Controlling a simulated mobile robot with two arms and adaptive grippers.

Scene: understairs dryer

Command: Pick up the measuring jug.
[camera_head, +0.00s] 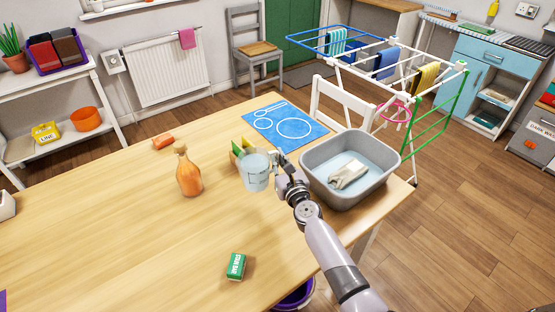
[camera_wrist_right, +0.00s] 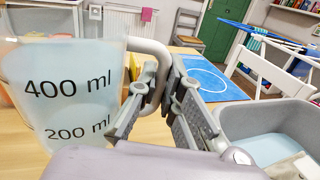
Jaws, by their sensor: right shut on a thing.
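The measuring jug (camera_head: 256,174) is clear with a pale bluish tint and stands upright over the middle of the wooden table. In the right wrist view the jug (camera_wrist_right: 70,95) fills the left side, with its 400 ml and 200 ml marks readable. Its pale handle (camera_wrist_right: 162,55) reaches to between my fingers. My right gripper (camera_head: 279,166) is shut on the jug's handle, at the jug's right side. I cannot tell whether the jug's base touches the table. My left gripper is not in view.
A grey basin (camera_head: 388,172) with water and a pale cloth is right of my gripper. An orange bottle (camera_head: 188,174) stands left of the jug; a yellow-green thing (camera_head: 239,147) is partly behind it. A blue mat (camera_head: 285,124) lies behind. The table's left front is mostly clear around a green box (camera_head: 236,266).

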